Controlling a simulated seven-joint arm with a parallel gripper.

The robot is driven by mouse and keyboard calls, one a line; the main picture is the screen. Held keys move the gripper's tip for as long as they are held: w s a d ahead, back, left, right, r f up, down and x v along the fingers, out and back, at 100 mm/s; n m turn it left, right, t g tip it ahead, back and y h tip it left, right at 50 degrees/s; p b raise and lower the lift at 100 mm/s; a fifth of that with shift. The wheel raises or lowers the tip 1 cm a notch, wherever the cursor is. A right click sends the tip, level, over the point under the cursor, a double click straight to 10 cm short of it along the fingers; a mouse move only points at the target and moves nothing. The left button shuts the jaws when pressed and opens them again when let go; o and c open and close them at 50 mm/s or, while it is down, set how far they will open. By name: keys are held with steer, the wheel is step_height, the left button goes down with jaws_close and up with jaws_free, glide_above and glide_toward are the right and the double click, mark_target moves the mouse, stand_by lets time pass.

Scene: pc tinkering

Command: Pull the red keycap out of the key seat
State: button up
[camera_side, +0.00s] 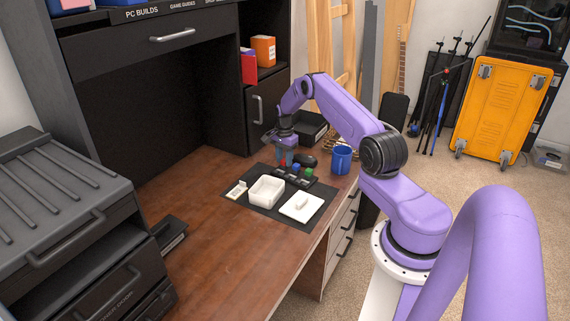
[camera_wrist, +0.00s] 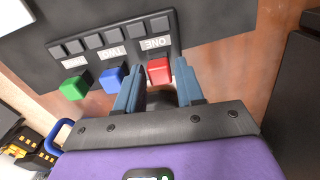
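The red keycap (camera_wrist: 159,70) sits at the end of a black key board (camera_wrist: 112,42), by the label ONE. In the side view, the red keycap (camera_side: 281,163) shows just below my gripper (camera_side: 286,156). My gripper (camera_wrist: 158,82) is open in the wrist view, with one blue-grey finger on each side of the red keycap's near edge. I cannot tell whether either finger touches it. A blue keycap (camera_wrist: 113,77) by the label TWO and a green keycap (camera_wrist: 75,87) stand in the same row, outside the fingers.
A dark mat (camera_side: 242,203) on the wooden desk (camera_side: 190,205) holds an open white box (camera_side: 266,191) and a white lid (camera_side: 301,208). A blue mug (camera_side: 341,160) stands to the right of the board. The desk's left part is largely clear.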

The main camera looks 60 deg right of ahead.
mark_target(284, 160)
steer(key=shift+c, duration=0.3)
jaws_close()
steer(key=shift+r, duration=0.7)
steer(key=shift+r, duration=1.4)
